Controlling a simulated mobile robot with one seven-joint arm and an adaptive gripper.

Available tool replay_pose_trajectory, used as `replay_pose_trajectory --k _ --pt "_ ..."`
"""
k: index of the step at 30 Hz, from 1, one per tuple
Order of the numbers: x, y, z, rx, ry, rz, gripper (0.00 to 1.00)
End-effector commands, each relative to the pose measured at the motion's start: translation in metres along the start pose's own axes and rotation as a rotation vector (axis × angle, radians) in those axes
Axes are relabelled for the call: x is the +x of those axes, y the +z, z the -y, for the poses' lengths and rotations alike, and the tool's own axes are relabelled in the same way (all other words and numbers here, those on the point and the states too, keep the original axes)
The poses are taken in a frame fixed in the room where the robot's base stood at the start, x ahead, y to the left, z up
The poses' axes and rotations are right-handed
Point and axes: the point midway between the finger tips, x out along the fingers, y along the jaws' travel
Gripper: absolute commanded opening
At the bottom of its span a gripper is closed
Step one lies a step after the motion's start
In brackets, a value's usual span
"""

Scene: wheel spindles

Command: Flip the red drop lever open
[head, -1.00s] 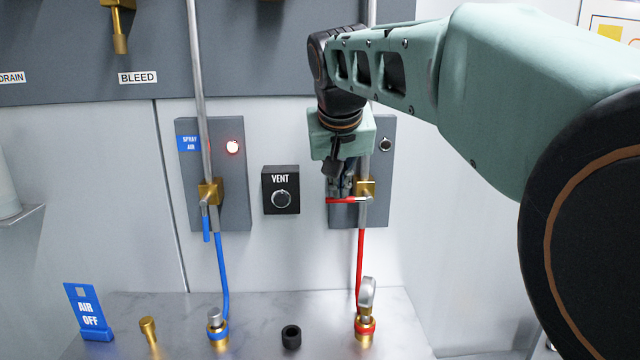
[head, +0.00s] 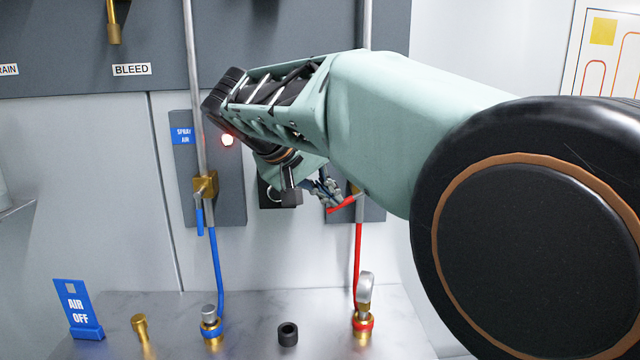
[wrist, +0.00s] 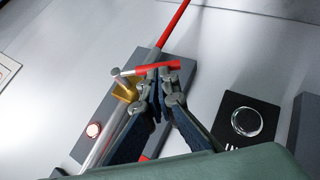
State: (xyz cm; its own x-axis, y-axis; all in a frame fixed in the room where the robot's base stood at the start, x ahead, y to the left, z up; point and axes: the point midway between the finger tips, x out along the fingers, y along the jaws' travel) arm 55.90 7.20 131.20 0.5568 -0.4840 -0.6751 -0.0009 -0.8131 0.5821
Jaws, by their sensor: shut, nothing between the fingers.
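The red drop lever (head: 341,204) points left and slightly down from its pivot on the brass valve, above the red hose (head: 358,258). In the wrist view the lever (wrist: 158,69) crosses just at my fingertips, beside the brass valve body (wrist: 125,90). My gripper (head: 328,192) is shut and empty, on the left of the lever in the head view. In the wrist view its fingertips (wrist: 162,72) are at the lever, touching or nearly so; I cannot tell which. My arm hides most of the valve and its grey panel in the head view.
The vent knob (wrist: 246,122) is close to my gripper. The bench below holds a blue AIR OFF sign (head: 78,310), a black ring (head: 288,334) and hose fittings.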

Motion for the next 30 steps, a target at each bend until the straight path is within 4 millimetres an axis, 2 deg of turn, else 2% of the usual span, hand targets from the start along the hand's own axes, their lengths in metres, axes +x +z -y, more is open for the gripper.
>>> replay_pose_trajectory --k 1,13,30 --pt "0.006 0.004 0.008 -0.031 0.036 0.001 0.00" --pt "0.028 0.018 0.018 -0.241 0.354 0.000 0.00" --pt "0.051 0.034 0.012 -0.486 0.727 0.001 0.00"
